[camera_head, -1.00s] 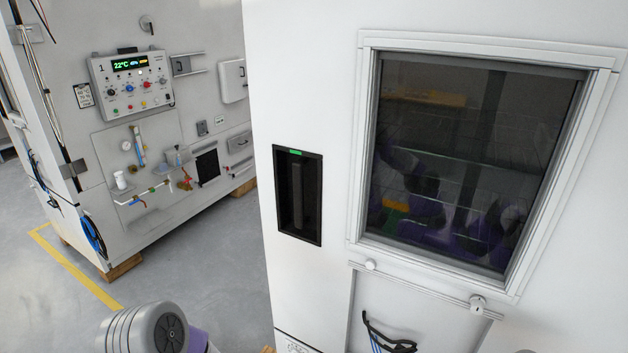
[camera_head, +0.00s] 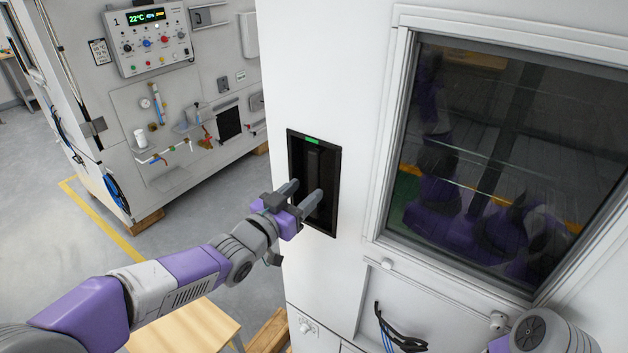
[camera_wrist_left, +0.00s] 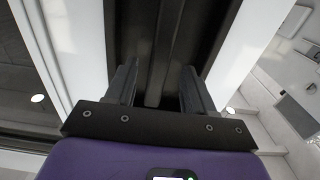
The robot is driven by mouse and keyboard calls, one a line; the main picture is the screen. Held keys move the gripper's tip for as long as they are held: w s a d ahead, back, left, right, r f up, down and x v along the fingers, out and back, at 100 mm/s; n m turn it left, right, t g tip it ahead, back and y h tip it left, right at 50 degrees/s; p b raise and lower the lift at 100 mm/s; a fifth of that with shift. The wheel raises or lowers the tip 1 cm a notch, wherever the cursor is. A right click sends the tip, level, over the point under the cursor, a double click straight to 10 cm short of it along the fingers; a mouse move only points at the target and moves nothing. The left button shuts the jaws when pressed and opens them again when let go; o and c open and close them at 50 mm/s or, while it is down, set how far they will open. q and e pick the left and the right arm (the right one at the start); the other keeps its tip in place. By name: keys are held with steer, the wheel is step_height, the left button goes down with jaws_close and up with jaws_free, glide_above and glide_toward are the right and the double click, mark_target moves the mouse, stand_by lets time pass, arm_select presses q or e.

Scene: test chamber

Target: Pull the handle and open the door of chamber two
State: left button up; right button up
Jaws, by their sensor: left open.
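The chamber door (camera_head: 275,50) is a white panel with a large dark window (camera_head: 500,150); it looks closed. Its handle (camera_head: 313,185) is a dark upright bar in a black recess with a green marker at the top. My left gripper (camera_head: 303,195) is open at the recess, its two grey fingers pointing into it. In the left wrist view the fingers (camera_wrist_left: 152,85) stand on either side of the dark bar (camera_wrist_left: 160,50), apart from each other. Whether they touch it I cannot tell. At the bottom right a grey and purple arm part of mine shows; no right gripper is visible.
Another white unit with a control panel (camera_head: 148,38) marked 1 stands at the back left. A wooden table (camera_head: 185,328) is below my left arm. Black cables (camera_head: 402,342) hang below the window. Grey floor (camera_head: 45,210) lies open at the left.

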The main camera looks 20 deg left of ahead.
mark_target(312, 185)
arm_select(q)
steer(key=shift+x, duration=2.3)
jaws_close()
